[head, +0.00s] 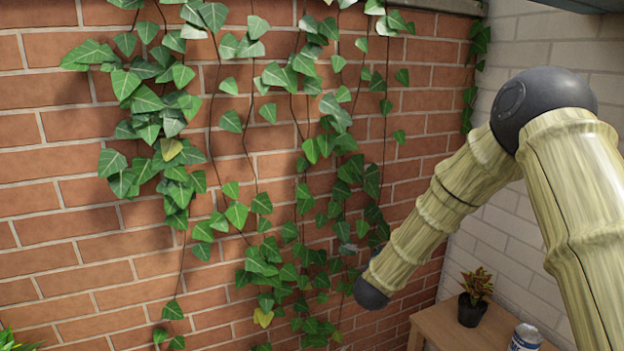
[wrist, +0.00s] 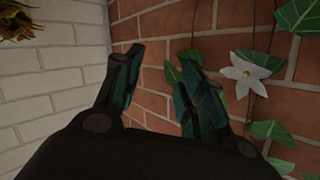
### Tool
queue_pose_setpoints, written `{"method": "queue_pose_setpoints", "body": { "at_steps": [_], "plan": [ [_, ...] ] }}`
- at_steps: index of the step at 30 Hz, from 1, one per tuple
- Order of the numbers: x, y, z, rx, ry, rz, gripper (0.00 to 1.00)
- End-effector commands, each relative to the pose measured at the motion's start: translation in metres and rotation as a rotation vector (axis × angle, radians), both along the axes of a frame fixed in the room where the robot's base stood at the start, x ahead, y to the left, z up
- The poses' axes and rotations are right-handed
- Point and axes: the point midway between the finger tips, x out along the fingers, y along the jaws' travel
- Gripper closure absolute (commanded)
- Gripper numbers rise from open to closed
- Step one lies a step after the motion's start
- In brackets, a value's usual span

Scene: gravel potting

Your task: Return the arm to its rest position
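My arm, with bamboo-like links and dark joints, reaches in from the right in the head view and bends down toward the brick wall. Behind the fingers are the red brick wall and ivy leaves. I cannot tell how far the fingertips are from the wall.
Ivy (head: 290,150) hangs over the red brick wall (head: 60,210). A white flower (wrist: 244,73) shows right of the fingers. A pale block wall (head: 520,225) meets the brick at right. A wooden table (head: 440,325) holds a potted plant (head: 472,308) and a can (head: 525,338).

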Motion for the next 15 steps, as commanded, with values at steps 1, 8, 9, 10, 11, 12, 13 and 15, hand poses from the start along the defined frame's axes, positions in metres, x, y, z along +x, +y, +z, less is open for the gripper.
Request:
{"method": "queue_pose_setpoints", "body": {
  "at_steps": [1, 8, 9, 10, 11, 12, 13, 15],
  "plan": [
    [-0.014, 0.002, -0.032, -0.007, 0.049, 0.026, 0.6],
    [-0.081, 0.006, -0.146, -0.026, 0.253, 0.141, 0.6],
    [-0.095, 0.007, -0.165, -0.028, 0.29, 0.163, 0.6],
    [-0.106, 0.007, -0.179, -0.028, 0.319, 0.176, 0.6],
    [-0.117, 0.007, -0.192, -0.03, 0.346, 0.191, 0.6],
    [-0.132, 0.007, -0.21, -0.03, 0.385, 0.209, 0.6],
    [-0.144, 0.007, -0.222, -0.03, 0.412, 0.223, 0.6],
    [-0.173, 0.007, -0.251, -0.028, 0.48, 0.255, 0.6]
  ]
}}
